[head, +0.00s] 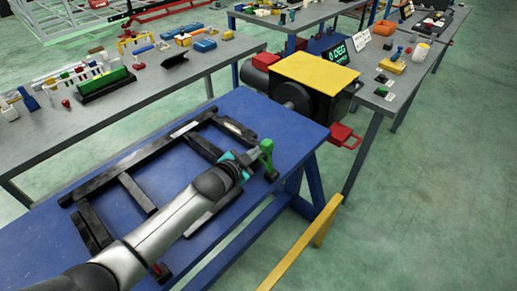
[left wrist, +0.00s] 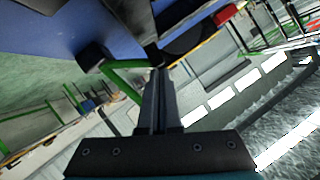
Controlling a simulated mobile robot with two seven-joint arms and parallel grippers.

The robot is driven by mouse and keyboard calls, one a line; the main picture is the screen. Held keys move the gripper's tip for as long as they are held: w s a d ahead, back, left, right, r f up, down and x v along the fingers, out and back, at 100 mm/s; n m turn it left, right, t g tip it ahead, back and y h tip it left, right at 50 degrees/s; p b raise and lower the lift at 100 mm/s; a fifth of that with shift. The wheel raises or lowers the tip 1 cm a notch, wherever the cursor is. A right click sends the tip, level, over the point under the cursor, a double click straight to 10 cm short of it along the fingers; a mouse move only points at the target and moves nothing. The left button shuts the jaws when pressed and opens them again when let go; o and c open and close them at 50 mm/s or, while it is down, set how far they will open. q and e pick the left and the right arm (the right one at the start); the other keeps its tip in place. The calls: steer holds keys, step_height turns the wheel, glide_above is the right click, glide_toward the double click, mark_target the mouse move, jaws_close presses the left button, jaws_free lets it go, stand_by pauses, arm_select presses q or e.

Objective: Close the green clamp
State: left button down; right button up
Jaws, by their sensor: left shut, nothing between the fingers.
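The green clamp (head: 267,148) stands at the right edge of the blue table, its green handle upright above a dark base (head: 271,176). My left gripper (head: 256,156) is just left of the handle, very close to it; contact cannot be told. In the left wrist view the green clamp (left wrist: 122,80) shows as a green bar left of the fingers, running from a dark block. The left gripper's fingers (left wrist: 158,74) are together with nothing between them there. My right gripper is in neither view.
A black chassis frame (head: 150,154) lies on the blue table (head: 262,112). A machine with a yellow top (head: 316,72) and a red part (head: 342,134) stands behind the clamp. A yellow bar (head: 300,243) is at the lower right. Grey tables with small parts stand behind.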

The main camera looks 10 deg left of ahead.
arm_select(q)
steer(key=shift+w+a+f, duration=0.15)
steer(key=shift+a+f, duration=0.1)
steer(key=shift+f, duration=0.1)
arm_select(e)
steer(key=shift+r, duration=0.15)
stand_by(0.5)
